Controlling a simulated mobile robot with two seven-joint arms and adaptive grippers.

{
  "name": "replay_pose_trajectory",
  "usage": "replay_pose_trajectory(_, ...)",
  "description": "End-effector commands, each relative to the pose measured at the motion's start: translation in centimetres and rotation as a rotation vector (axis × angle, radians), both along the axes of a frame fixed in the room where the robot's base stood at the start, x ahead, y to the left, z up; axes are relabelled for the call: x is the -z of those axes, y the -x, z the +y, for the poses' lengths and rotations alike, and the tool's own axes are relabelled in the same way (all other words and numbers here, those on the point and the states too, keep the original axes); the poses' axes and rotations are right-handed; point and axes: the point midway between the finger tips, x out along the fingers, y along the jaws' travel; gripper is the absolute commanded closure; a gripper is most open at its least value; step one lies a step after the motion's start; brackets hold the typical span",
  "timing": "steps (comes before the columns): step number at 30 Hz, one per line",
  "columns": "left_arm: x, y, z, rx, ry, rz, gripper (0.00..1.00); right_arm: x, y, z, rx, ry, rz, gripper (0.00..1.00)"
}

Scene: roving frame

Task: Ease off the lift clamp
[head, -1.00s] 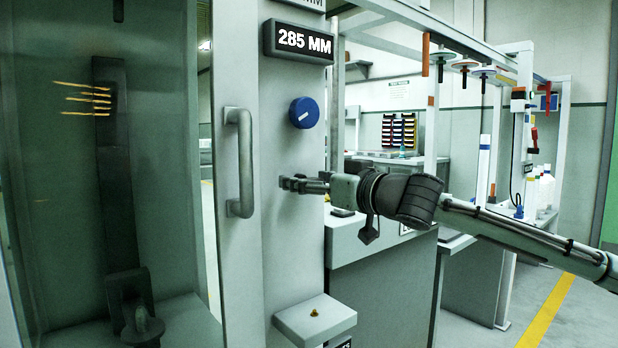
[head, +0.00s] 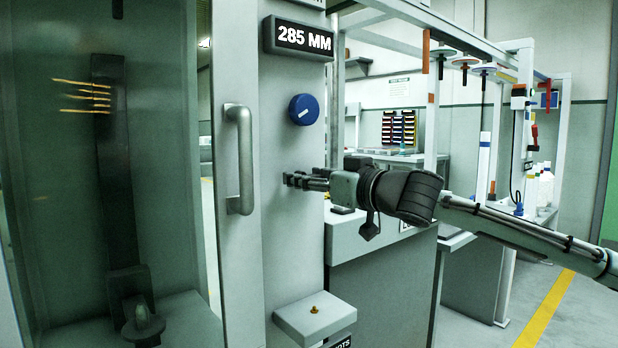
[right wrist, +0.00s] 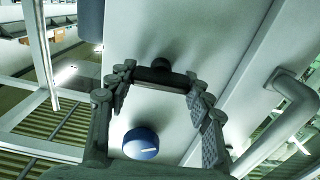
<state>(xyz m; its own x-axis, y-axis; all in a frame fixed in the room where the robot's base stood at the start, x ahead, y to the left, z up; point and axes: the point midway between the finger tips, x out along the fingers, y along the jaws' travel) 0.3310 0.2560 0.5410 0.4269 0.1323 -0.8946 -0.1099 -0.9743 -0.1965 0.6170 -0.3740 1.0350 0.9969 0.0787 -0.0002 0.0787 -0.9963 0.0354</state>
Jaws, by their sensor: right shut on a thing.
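A dark bar-shaped handle (right wrist: 160,76) with a round hub sticks out from the pale grey column (head: 290,240); I take it for the lift clamp. In the right wrist view it spans between the two fingers of my right gripper (right wrist: 160,92), which is shut on it. In the head view my right gripper (head: 302,181) reaches in from the right, its fingertips at the column face, and the handle is mostly hidden by them. A blue round knob (head: 304,110) with a white mark sits above the gripper. My left gripper is not in view.
A display reading 285 MM (head: 298,39) is above the knob. A grey pull handle (head: 240,160) is on the door frame left of the gripper. A small ledge (head: 316,318) with a brass stud juts out below. A glass-fronted cabinet is at left; grey benches at right.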

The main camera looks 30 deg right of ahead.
Motion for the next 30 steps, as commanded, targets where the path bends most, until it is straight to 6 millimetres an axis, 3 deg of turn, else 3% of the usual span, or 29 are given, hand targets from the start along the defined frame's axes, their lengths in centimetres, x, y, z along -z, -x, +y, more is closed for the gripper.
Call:
replay_pose_trajectory(8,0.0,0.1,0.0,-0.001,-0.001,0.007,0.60,0.0,0.0,0.1,0.000,0.165,-0.014,0.78)
replay_pose_trajectory(22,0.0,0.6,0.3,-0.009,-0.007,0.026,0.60,0.0,0.0,0.3,0.000,0.607,-0.049,0.78)
replay_pose_trajectory(30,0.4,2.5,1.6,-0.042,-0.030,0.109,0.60,0.0,0.0,0.4,0.001,0.863,-0.069,0.78)
